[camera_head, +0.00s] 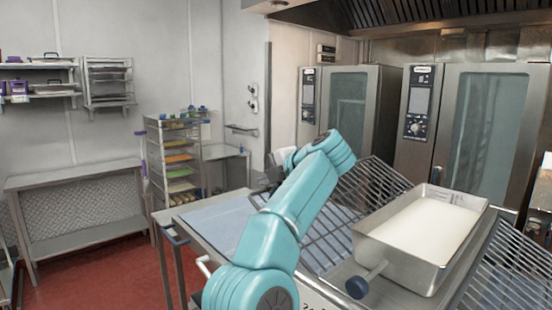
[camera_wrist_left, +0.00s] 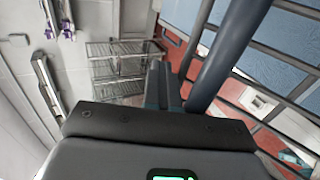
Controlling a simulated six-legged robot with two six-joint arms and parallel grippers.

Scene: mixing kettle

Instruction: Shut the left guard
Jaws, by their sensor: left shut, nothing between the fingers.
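The left guard (camera_head: 372,186), a grid of dark metal bars, slants up beside the kettle (camera_head: 405,262), a steel pan with pale contents. My teal left arm hides part of the guard. My left gripper (camera_head: 264,184) is beyond the arm, partly hidden, over the far end of the blue-topped surface. In the left wrist view its fingers (camera_wrist_left: 163,86) are shut with nothing between them. A thick dark bar (camera_wrist_left: 228,55) with thinner crossbars runs close on their right; I cannot tell whether they touch. My right gripper is not in view.
A second barred grid (camera_head: 505,285) lies right of the kettle. A dark knob (camera_head: 357,287) sticks out at its front. A tray rack (camera_head: 175,160) and a steel table (camera_head: 75,195) stand at the left. Ovens (camera_head: 345,105) line the back. Red floor is clear at lower left.

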